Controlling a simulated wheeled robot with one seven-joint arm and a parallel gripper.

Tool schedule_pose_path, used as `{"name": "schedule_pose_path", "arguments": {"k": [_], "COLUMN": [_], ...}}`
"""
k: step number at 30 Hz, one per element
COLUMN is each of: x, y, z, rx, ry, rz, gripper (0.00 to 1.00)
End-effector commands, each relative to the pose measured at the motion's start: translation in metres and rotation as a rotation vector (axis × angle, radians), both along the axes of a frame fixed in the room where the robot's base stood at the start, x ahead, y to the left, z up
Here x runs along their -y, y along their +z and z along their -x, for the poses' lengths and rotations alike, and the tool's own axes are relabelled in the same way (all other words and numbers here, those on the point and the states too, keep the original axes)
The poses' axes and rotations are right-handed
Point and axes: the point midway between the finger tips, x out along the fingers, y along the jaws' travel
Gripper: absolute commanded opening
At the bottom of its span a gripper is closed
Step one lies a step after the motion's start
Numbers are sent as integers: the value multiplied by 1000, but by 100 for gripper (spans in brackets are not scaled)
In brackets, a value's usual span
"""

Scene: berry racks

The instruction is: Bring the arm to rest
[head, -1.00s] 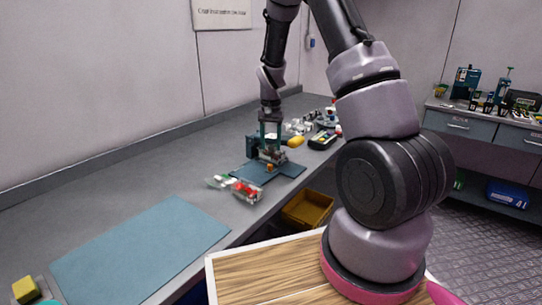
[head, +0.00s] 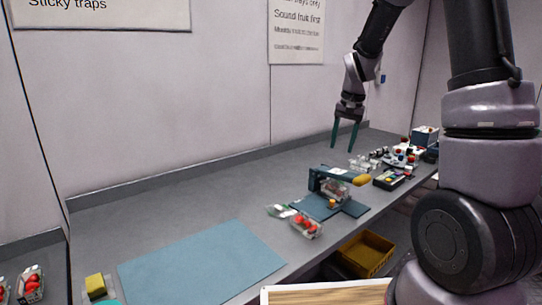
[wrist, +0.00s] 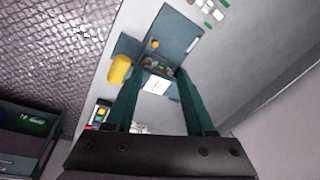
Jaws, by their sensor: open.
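My gripper (head: 346,134) hangs in the air above the back of the grey counter in the head view, fingers pointing down. Its two green fingers are apart with nothing between them; they also show in the wrist view (wrist: 158,110). My arm reaches in from the right of the head view. Below the gripper, apart from it, a teal device (head: 328,180) with a clear tray stands on a dark blue mat (head: 312,207). The device also shows beyond the fingers in the wrist view.
A clear box of red berries (head: 306,226) lies near the counter's front edge. A yellow object (head: 361,180) is beside the device. Several bottles and trays (head: 400,157) stand at the right. A yellow bin (head: 366,252) is below the counter. The large blue mat (head: 200,263) is bare.

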Motion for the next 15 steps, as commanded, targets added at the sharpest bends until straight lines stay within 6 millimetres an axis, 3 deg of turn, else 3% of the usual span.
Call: {"name": "schedule_pose_path", "arguments": {"k": [1,6,15], "x": [0,-2,-7], "y": [25,85,153], "z": [13,61,159], "rx": [39,144,332], "ry": [3,23,66], "rz": [-15,-48,-74], "gripper": [54,54,54]}}
